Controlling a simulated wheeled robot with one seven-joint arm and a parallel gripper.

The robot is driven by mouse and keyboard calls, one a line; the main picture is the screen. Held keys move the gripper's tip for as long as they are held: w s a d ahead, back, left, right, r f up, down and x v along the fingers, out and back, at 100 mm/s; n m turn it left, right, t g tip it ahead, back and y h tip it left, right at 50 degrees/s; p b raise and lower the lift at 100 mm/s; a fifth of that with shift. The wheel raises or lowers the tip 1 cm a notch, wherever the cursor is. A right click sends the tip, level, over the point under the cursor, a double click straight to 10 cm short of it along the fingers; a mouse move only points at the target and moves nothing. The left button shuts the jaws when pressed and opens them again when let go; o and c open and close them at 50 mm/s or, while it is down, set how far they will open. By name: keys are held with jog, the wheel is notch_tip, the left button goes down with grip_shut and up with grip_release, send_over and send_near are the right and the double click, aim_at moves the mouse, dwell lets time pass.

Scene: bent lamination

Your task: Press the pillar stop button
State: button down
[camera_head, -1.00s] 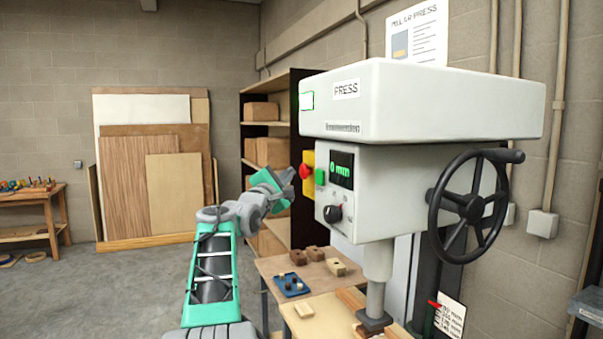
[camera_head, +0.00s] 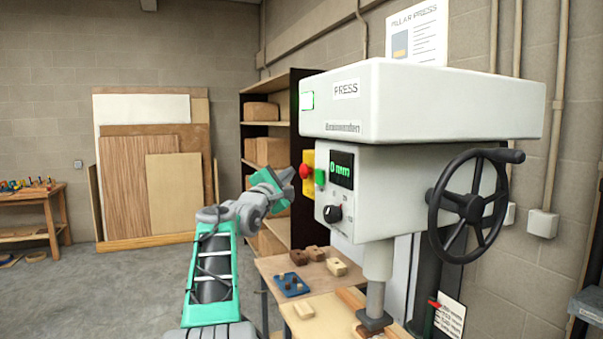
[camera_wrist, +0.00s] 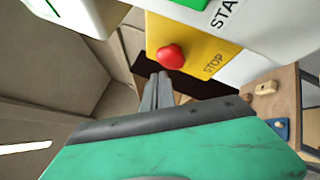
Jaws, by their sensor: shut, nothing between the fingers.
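The red stop button (camera_head: 304,171) is a round knob on a yellow plate (camera_head: 308,160) at the left side of the press head (camera_head: 385,190). In the wrist view the red button (camera_wrist: 171,56) stands out from the yellow plate (camera_wrist: 205,40), marked STOP. My gripper (camera_head: 292,172) is shut and empty, its tips just left of the button in the head view. In the wrist view my shut fingers (camera_wrist: 161,78) point at the button, with the tips just below it. I cannot tell whether they touch it.
A green start button (camera_head: 320,177) and a dial (camera_head: 332,213) sit right beside the plate. A black handwheel (camera_head: 468,204) is on the press's right. Below, a table holds wooden blocks (camera_head: 336,267) and a blue tray (camera_head: 291,284). Shelves (camera_head: 270,150) stand behind.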

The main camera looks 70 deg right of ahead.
dwell(0.5)
jog(key=shift+s+d, duration=0.3)
jog(key=shift+s, duration=0.05)
jog(key=shift+s+d+p, duration=0.35)
jog(key=shift+d+p, duration=0.05)
jog(key=shift+p, duration=0.1)
dwell(0.7)
jog(key=shift+a, duration=0.1)
jog(key=shift+w+a, duration=0.6)
jog(key=shift+w, duration=0.05)
jog(key=w+a, duration=0.3)
jog(key=shift+w+a, duration=0.25)
jog(key=shift+w, duration=0.05)
dwell(0.8)
